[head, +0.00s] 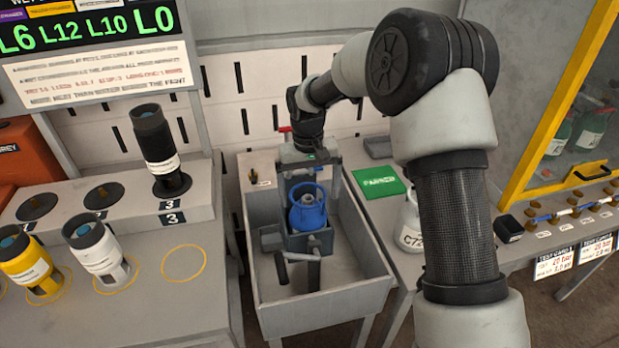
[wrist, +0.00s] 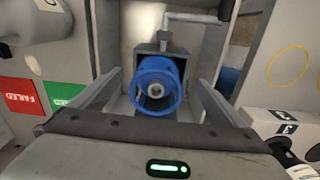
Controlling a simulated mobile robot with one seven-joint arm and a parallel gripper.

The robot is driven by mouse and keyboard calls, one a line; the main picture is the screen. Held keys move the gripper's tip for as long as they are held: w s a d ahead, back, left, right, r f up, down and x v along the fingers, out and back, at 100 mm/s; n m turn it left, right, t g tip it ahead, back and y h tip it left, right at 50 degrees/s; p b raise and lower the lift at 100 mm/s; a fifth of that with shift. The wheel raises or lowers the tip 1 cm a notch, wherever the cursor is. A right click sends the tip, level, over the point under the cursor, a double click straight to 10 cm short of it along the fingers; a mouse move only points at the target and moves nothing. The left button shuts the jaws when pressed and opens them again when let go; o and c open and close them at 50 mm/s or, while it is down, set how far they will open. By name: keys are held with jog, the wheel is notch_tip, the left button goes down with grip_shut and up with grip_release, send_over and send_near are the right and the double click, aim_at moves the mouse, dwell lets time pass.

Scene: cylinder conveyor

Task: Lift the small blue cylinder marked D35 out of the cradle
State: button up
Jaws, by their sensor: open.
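The small blue cylinder (head: 308,210) stands upright in the grey cradle (head: 270,240) inside the sink-like trough. Its D35 marking is not readable here. In the wrist view I look down on the cylinder's round blue collar and valve (wrist: 157,88), with the cradle block (wrist: 150,49) behind it. My gripper (head: 305,178) is above the cylinder, pointing down, with its fingers apart. In the wrist view the two fingers of my gripper (wrist: 155,80) lie left and right of the collar, with a gap on each side. I cannot tell how far the fingertips are above it.
The trough (head: 330,311) has raised walls, and a grey pipe (wrist: 195,18) runs beside the cradle. A green sign (head: 380,182) and a pale cylinder (head: 411,226) are on the right bench. A rack with dark-topped cylinders (head: 156,148) stands left.

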aim_at(311, 218)
notch_tip(311, 218, down, 10)
jog(key=shift+d+f, duration=0.1)
jog(key=shift+d, duration=0.05)
dwell(0.3)
